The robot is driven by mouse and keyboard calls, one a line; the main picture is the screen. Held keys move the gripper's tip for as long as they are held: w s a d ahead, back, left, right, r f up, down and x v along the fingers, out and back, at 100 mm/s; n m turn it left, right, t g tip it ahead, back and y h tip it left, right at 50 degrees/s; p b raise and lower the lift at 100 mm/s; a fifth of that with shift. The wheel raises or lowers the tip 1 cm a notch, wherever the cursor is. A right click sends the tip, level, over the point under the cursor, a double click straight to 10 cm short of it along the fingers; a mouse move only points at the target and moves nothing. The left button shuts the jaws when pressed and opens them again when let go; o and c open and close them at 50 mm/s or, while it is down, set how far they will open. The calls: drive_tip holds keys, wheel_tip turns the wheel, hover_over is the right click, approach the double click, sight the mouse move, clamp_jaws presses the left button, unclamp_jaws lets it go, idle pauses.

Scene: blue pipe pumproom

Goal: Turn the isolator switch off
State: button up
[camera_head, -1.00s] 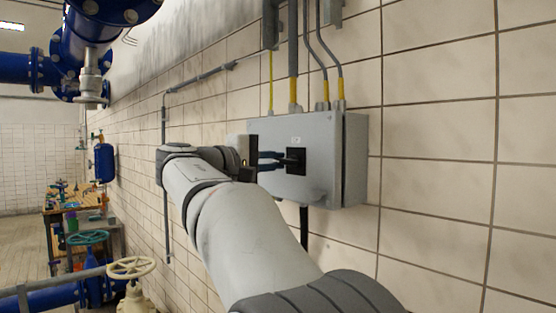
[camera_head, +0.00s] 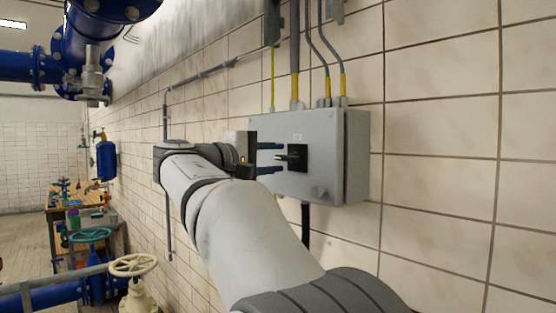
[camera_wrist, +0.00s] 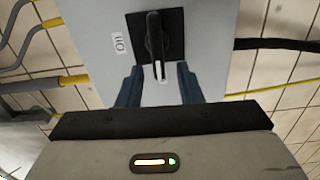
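The isolator switch (camera_head: 297,157) is a black square plate with a black handle on the front of a grey box (camera_head: 322,130) on the tiled wall. In the wrist view the switch handle (camera_wrist: 154,38) runs up and down the picture, with a pale lower end. My gripper (camera_head: 280,158) is open in front of the switch, its two blue fingers apart. In the wrist view the gripper (camera_wrist: 158,80) has one finger on each side of the handle's lower end, with gaps between. I cannot tell how far the fingertips overlap the handle in depth.
Conduits (camera_head: 294,60) with yellow ends enter the box top, and a black cable (camera_head: 306,225) leaves below. A small white label (camera_wrist: 118,43) sits beside the switch. A valve handwheel (camera_head: 133,265) and blue pipes (camera_head: 50,298) stand at lower left.

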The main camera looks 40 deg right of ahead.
drive_tip(key=a+b, duration=0.1)
drive_tip(key=a, duration=0.6)
drive_tip(key=shift+s+b, duration=0.3)
drive_tip(key=shift+b, duration=0.05)
drive_tip(key=s+a+f+n+t+y, duration=0.1)
drive_tip(key=s+a+f+y, duration=0.25)
drive_tip(key=f, duration=0.75)
drive_tip(key=s+a+f+y, duration=0.25)
drive_tip(key=f+y, duration=0.25)
drive_tip(key=f, duration=0.6)
drive_tip(key=s+a+f+n+t+y, duration=0.1)
drive_tip(key=s+a+f+y, duration=0.2)
drive_tip(key=f, duration=0.8)
drive_tip(key=s+a+f+m+y, duration=0.2)
drive_tip(key=s+a+f+y, duration=0.4)
drive_tip(key=f, duration=0.5)
drive_tip(key=shift+s+a+m, duration=0.3)
drive_tip(key=shift+s+a, duration=0.45)
drive_tip(key=shift+a, duration=0.1)
drive_tip(key=shift+f+y, duration=0.1)
drive_tip(key=shift+y, duration=0.15)
